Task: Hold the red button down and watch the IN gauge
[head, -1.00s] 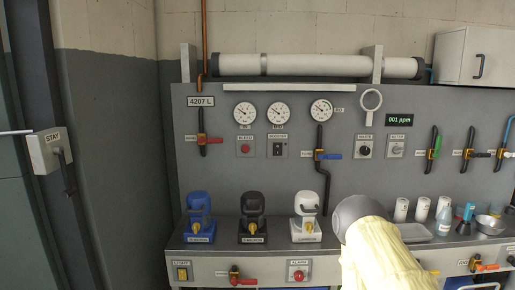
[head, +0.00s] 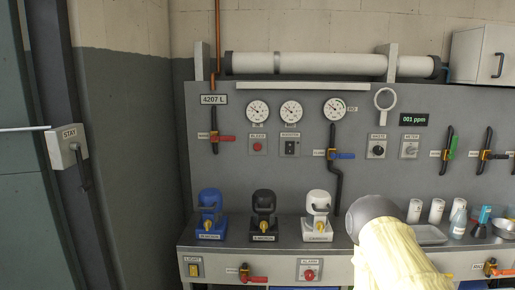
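A small red button (head: 258,146) sits on a labelled plate on the grey panel, below the leftmost gauge. Three round white gauges hang on the panel: a left gauge (head: 258,111), a middle gauge (head: 291,111) and a right gauge (head: 334,108). Their small labels are too blurred to tell which is IN. My arm, in a pale yellow sleeve with a grey rounded joint, shows at the lower right. My gripper is not in view, and nothing visible touches either button.
Blue, black and white devices (head: 210,214) stand on the bench (head: 190,238). Valve handles (head: 342,155) stick out from the panel. White cylinders, a bottle and a tray (head: 428,236) are at the right. A lever box marked STAY (head: 66,146) is on the left post.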

